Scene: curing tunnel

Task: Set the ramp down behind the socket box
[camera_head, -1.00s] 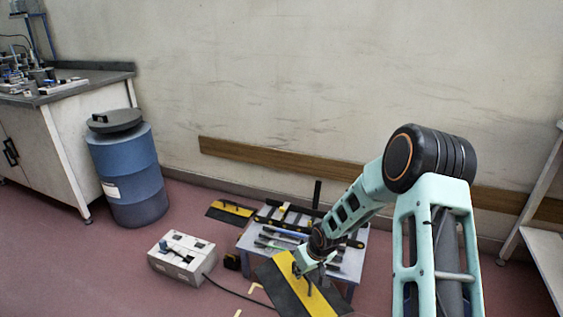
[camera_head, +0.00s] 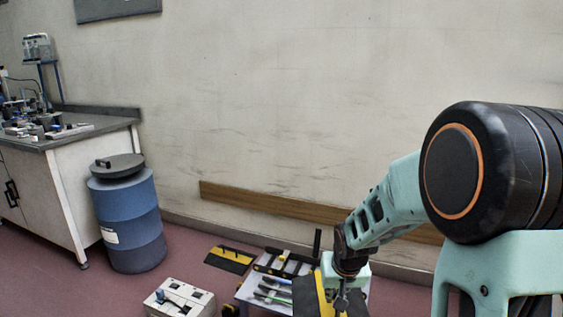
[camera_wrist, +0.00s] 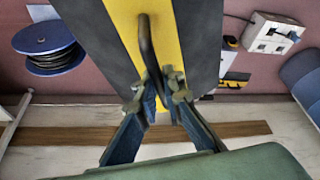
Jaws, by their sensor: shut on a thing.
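The ramp, a dark plate with a yellow band and a black bar handle, hangs from my gripper; it shows in the head view (camera_head: 330,303) and fills the top middle of the wrist view (camera_wrist: 95,25). My gripper (camera_wrist: 158,92) is shut on the handle; in the head view my gripper (camera_head: 342,296) is partly cut by the lower edge. The socket box (camera_head: 180,299), pale with dark sockets and a blue plug, stands on the floor at the lower left. It also shows at the top right of the wrist view (camera_wrist: 270,35).
A similar yellow-black ramp (camera_head: 231,258) lies on the floor near the wall. A low table (camera_head: 245,293) with tools stands between the socket box and the held ramp. A blue barrel (camera_head: 129,225) stands left, beside a bench (camera_head: 62,190). A cable reel (camera_wrist: 48,46) shows in the wrist view.

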